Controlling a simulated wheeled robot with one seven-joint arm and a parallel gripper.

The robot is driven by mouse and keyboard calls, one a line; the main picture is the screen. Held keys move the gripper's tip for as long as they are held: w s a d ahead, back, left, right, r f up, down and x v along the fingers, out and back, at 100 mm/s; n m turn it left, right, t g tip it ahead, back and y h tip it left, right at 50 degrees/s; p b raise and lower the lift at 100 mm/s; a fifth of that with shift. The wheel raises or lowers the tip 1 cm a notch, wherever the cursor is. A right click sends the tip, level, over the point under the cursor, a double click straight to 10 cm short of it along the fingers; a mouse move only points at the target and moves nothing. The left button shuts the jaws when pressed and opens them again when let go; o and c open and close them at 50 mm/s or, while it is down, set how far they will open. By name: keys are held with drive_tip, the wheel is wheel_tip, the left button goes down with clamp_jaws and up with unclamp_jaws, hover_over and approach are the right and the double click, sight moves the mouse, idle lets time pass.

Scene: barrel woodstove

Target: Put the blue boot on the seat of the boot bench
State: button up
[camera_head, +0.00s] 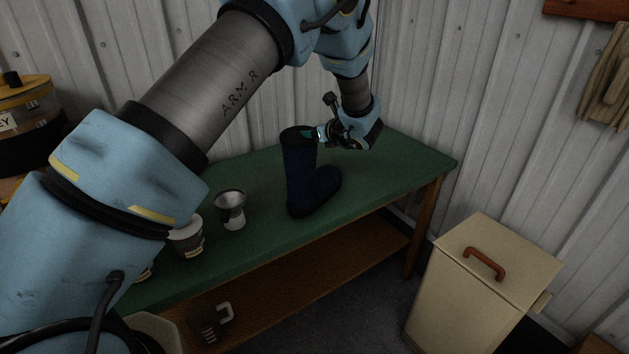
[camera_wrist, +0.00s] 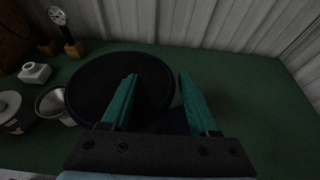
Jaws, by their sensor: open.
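The dark blue boot (camera_head: 301,177) stands upright on the green top of a wooden table (camera_head: 385,172), toe to the right. Its round dark opening (camera_wrist: 95,88) fills the left middle of the wrist view. My gripper (camera_head: 315,134) is at the top of the shaft, on its right side. In the wrist view my gripper (camera_wrist: 158,76) is open, with the left finger over the opening and the right finger beyond its right edge. I cannot tell whether either finger touches the boot. I cannot make out a separate boot bench seat.
A metal funnel-like cup (camera_head: 231,208) and a pale tin (camera_head: 187,238) stand left of the boot. A cream bin (camera_head: 488,280) with a brown handle stands at the right. A lower shelf (camera_head: 300,290) holds a small item. A corrugated wall (camera_head: 250,90) is close behind.

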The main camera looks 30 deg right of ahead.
drive_tip(key=shift+w+f, duration=0.1)
clamp_jaws()
idle(0.4)
idle(1.0)
